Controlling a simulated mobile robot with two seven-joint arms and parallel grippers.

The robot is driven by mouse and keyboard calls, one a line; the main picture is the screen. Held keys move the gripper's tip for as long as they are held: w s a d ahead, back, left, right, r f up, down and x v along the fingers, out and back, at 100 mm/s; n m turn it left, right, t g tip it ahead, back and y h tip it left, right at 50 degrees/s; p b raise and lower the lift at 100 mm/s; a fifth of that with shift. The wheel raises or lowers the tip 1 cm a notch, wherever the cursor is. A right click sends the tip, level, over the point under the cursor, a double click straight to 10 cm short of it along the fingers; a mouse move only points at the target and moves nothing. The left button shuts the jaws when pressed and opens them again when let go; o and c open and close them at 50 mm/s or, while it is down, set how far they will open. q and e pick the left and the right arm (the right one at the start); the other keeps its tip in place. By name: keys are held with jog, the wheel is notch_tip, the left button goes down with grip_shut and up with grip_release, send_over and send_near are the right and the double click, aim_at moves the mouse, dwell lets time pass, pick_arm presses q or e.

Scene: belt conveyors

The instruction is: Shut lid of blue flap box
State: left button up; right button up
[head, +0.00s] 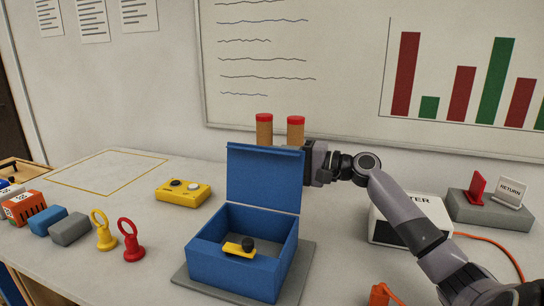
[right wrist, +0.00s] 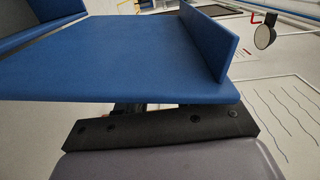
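The blue flap box (head: 222,268) stands on a grey plate (head: 295,280), with its lid (head: 263,180) raised upright at the back. A yellow block with a black knob (head: 240,249) is inside the box. My right gripper (head: 308,165) is at the lid's right edge, partly behind it. In the right wrist view the lid (right wrist: 140,55) spans the area in front of the gripper (right wrist: 140,105) and hides most of the fingers. I cannot tell whether they are open or shut. My left gripper is not in view.
A yellow button box (head: 183,191), a yellow ring piece (head: 104,235) and a red ring piece (head: 131,242) sit left of the box. Two red-topped cylinders (head: 264,132) stand behind the lid. A white device (head: 400,238) with an orange cable is on the right.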

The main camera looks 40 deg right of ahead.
jog(key=shift+x, duration=1.05)
jog(key=shift+c, duration=0.3)
grip_shut()
jog(key=shift+f, duration=0.1)
